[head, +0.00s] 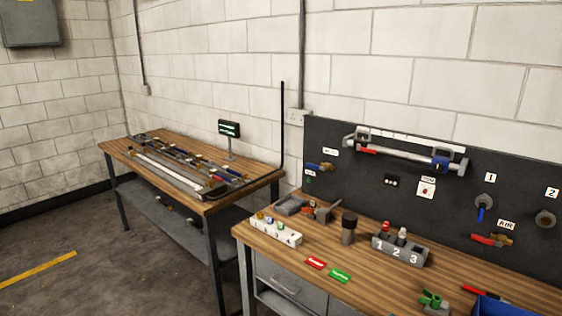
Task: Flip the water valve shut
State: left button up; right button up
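A small valve with a blue handle and brass-coloured body (319,167) is mounted at the left end of the dark upright panel (400,205). The white label (331,152) just above it is too small to read surely, so I cannot confirm it is the water valve. Its handle lies roughly level along the panel. A red-handled valve (491,240) is at the panel's right, below a label reading AIR (506,225). Neither of my grippers is in the head view.
The near wooden bench (375,288) holds a numbered block (400,250), a white block (276,231), a dark cylinder (348,228) and a blue bin (500,306). A blue-handled fitting (481,208) hangs under sign 1. A second bench (125,152) stands left, with open floor before it.

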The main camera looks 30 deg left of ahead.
aim_at(311, 166)
jog(key=i+j+u, duration=0.35)
jog(key=j, duration=0.25)
jog(key=i+j+u, duration=0.35)
jog(key=i+j, duration=0.15)
jog(key=i, duration=0.1)
